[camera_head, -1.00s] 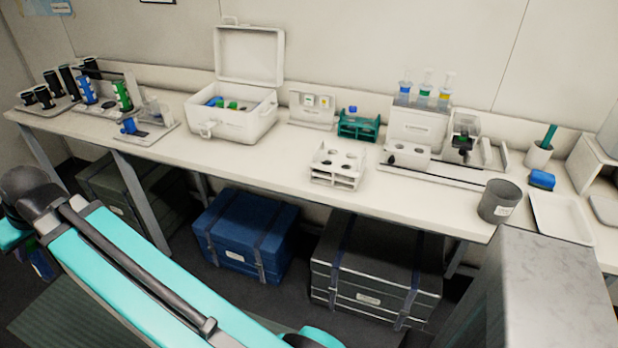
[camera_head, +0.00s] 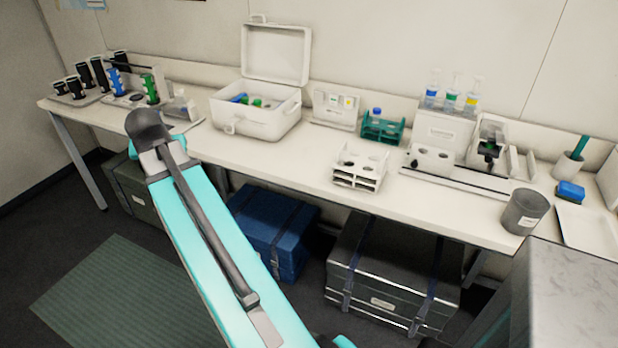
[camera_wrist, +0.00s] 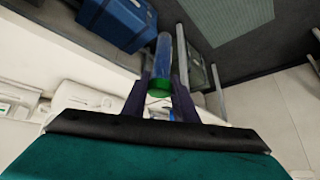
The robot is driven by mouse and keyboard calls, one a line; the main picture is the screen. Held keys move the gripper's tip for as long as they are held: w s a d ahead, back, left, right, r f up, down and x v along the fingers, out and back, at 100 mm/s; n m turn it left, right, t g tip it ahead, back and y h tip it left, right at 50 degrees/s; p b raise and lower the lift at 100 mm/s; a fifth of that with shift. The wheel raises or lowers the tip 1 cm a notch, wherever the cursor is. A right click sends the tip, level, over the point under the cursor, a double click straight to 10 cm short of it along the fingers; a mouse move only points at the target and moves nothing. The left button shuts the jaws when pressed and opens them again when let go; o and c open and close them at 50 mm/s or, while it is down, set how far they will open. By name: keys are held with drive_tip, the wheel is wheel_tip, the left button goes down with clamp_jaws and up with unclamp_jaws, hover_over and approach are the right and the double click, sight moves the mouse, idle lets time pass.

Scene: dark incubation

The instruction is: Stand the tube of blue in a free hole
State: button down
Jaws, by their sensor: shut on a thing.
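In the wrist view my gripper (camera_wrist: 161,95) is shut on a clear tube with blue inside (camera_wrist: 163,60) and a green end, which shows between the two dark fingers. In the head view my gripper and the tube are hidden behind my arm. A white rack (camera_head: 358,176) with round holes in its top stands near the front edge of the bench, right of the middle. Its holes look empty. Behind it a teal rack (camera_head: 384,130) has a blue-capped item (camera_head: 377,113) in it.
The bench (camera_head: 290,160) carries an open white box (camera_head: 258,122), a white device with coloured bottles (camera_head: 440,135), a grey cup (camera_head: 525,211) and a blue block (camera_head: 570,192). Black cylinders stand at its left end. Chests (camera_head: 395,270) lie beneath. Bench near the white rack is clear.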

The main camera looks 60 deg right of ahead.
drive_tip(key=s+d+r+m+g+h, duration=0.1)
drive_tip(key=s+d+r+m+g, duration=0.3)
drive_tip(key=s+d, duration=0.6)
drive_tip(key=s+d+f+m+g+h, duration=0.15)
drive_tip(key=s+d+m, duration=0.5)
drive_tip(key=d, duration=0.65)
drive_tip(key=s+d+r+m+g+y, duration=0.1)
drive_tip(key=s+d+m, duration=0.3)
drive_tip(key=s, duration=0.7)
drive_tip(key=s+d+r+m+g+y, duration=0.2)
drive_tip(key=s+d+m+g, duration=0.2)
drive_tip(key=s+d, duration=0.5)
drive_tip(key=s+b, duration=0.1)
drive_tip(key=s, duration=0.1)
drive_tip(key=shift+s+m+g, duration=0.3)
drive_tip(key=shift+m+g, duration=0.05)
drive_tip(key=shift+f, duration=0.1)
drive_tip(key=p, duration=0.2)
approach(361, 163)
drive_tip(key=shift+s+d+r, duration=0.35)
drive_tip(key=shift+s+d, duration=0.1)
drive_tip(key=shift+d, duration=0.25)
drive_tip(key=shift+f, duration=0.1)
drive_tip(key=shift+f, duration=1.8)
